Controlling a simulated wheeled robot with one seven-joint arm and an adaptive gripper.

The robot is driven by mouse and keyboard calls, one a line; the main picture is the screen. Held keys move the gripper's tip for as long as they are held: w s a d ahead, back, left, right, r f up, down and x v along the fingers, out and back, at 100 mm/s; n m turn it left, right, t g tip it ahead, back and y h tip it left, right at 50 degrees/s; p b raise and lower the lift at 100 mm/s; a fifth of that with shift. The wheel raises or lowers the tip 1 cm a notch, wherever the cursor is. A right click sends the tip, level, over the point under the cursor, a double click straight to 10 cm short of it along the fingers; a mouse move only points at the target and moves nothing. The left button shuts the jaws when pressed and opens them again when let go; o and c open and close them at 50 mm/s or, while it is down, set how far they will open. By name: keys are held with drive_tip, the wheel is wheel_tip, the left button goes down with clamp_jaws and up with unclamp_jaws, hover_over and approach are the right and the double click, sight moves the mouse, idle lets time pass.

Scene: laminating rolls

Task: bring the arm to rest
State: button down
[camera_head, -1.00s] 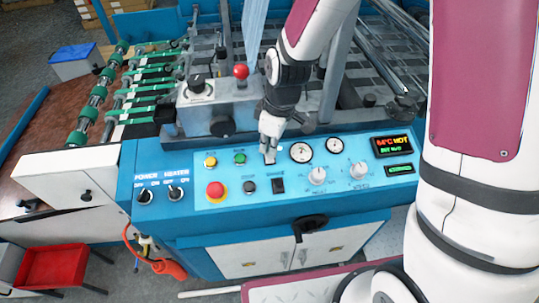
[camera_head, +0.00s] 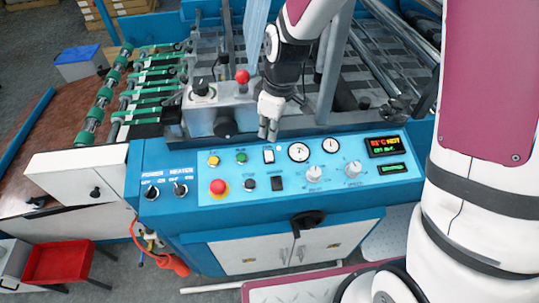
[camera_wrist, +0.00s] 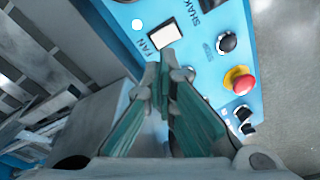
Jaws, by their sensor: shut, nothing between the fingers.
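My gripper (camera_head: 268,132) is shut and empty. In the head view it hangs just above the back edge of the blue control panel (camera_head: 330,186), behind the white rocker switch (camera_head: 268,155). In the wrist view the closed fingertips (camera_wrist: 163,62) point toward the same white switch (camera_wrist: 164,34), labelled FAN, with a visible gap in the head view. My arm reaches in from the upper right. The panel also carries a red stop button (camera_head: 218,187), two gauges and a red and green display (camera_head: 388,146).
Metal rails and rollers lie behind the panel. A red tray (camera_head: 57,262) is at the lower left. The space above the panel's front is clear.

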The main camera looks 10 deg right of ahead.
drive_tip(key=shift+r, duration=0.55)
drive_tip(key=s+d+r+m+t, duration=0.1)
drive_tip(key=s+d+r+m, duration=0.25)
drive_tip(key=r, duration=0.55)
drive_tip(key=s+d+r+m+t, duration=0.1)
drive_tip(key=s+d+r+m, duration=0.3)
drive_tip(key=s+r, duration=0.3)
drive_tip(key=s+d+r+m+t+h, duration=0.1)
drive_tip(key=s+d+r+m+t, duration=0.1)
drive_tip(key=s+d+r+m, duration=0.2)
drive_tip(key=s+d+r, duration=0.1)
drive_tip(key=s+r, duration=0.2)
drive_tip(key=s, duration=0.3)
drive_tip(key=shift+s+t+h, duration=0.25)
drive_tip(key=shift+t+h, duration=0.05)
drive_tip(key=shift+m, duration=0.25)
